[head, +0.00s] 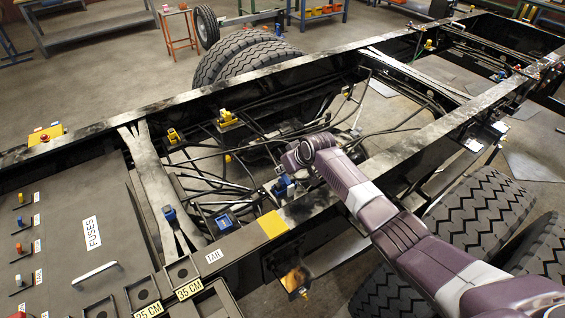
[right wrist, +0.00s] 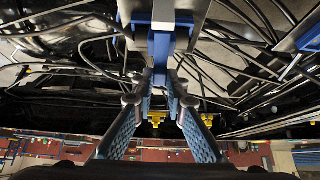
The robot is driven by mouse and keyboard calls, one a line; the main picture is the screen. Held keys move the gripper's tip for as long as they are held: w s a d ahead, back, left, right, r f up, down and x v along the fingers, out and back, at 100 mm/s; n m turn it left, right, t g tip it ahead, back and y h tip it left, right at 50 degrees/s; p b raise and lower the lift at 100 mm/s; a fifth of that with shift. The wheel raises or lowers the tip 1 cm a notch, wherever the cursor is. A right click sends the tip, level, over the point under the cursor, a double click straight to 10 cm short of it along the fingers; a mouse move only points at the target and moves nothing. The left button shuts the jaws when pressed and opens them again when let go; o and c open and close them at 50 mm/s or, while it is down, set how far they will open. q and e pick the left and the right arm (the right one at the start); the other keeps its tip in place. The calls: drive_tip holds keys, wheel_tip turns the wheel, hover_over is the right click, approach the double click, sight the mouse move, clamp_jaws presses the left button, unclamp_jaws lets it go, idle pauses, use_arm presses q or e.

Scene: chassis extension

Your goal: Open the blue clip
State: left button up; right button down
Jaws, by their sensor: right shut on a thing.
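A blue clip (head: 283,186) sits by the near chassis rail, just below and left of the end of my right arm. In the right wrist view, the blue clip (right wrist: 160,48) is at the top centre, with a pale plate across it. My right gripper (right wrist: 155,85) has its two textured fingers closed in on the lower part of this clip. The head view shows the right wrist from above, but the fingertips are hidden there. I cannot tell from these views whether the clip is open or shut. My left gripper is in neither view.
Yellow clips (head: 227,118) are on the far rail side. Dark cables and hoses (head: 200,155) run between the rails. A fuse panel (head: 70,230) fills the left.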

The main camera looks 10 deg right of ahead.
drive_tip(key=shift+s+d+r+t, duration=0.1)
drive_tip(key=shift+s+r+t, duration=0.05)
drive_tip(key=shift+s+t, duration=0.2)
drive_tip(key=shift+s+d+t+y, duration=0.1)
drive_tip(key=shift+s+t+y, duration=0.1)
drive_tip(key=shift+t+y, duration=0.35)
drive_tip(key=shift+s+d+r+t+y+b, duration=0.15)
drive_tip(key=shift+s+r+t+b, duration=0.1)
drive_tip(key=shift+t+b, duration=0.3)
drive_tip(key=shift+s+r+t+y+b, duration=0.1)
drive_tip(key=shift+s+r+t+b, duration=0.1)
drive_tip(key=shift+t+b, duration=0.35)
drive_tip(key=c, duration=1.9)
unclamp_jaws()
drive_tip(key=shift+c, duration=0.2)
drive_tip(key=v, duration=1.2)
